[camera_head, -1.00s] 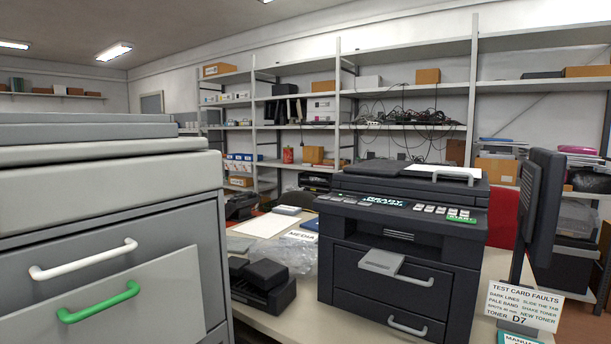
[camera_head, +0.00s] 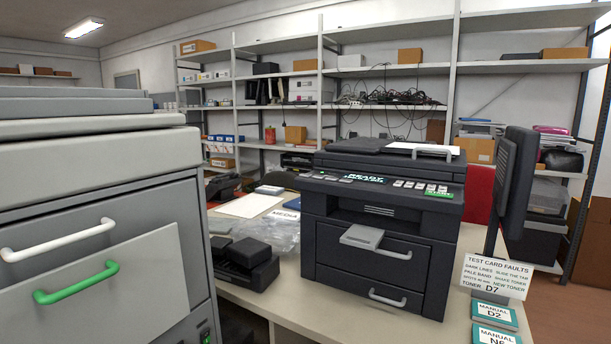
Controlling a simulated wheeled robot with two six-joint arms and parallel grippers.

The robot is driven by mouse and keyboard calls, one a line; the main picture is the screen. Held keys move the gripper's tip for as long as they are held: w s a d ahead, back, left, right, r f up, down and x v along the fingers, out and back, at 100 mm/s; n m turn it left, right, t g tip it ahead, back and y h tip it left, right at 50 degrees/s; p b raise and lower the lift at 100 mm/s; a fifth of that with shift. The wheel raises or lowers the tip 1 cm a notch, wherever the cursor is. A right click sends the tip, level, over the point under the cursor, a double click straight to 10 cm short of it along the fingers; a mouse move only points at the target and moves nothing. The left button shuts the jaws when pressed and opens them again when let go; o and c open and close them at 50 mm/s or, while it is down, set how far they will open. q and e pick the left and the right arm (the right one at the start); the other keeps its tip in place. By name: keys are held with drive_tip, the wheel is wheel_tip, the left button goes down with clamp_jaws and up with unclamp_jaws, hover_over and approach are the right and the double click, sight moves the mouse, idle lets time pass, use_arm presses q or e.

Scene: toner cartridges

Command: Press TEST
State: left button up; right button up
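The black printer (camera_head: 384,225) stands upright on the table in the middle of the head view. Its sloped control panel (camera_head: 385,186) has a small screen (camera_head: 367,178) that reads READY, with a line below too small to read. A row of pale buttons (camera_head: 409,184) and a green button (camera_head: 438,191) sit right of the screen. I cannot make out which button is marked TEST. A grey tray (camera_head: 362,237) sticks out of the printer's front. Neither gripper is in view.
A large grey cabinet (camera_head: 95,165) with white and green handles fills the left. A dark two-part block (camera_head: 246,263) lies left of the printer. A test card sign (camera_head: 496,276), manuals (camera_head: 494,313) and a dark upright screen (camera_head: 519,192) stand right. Shelves line the back.

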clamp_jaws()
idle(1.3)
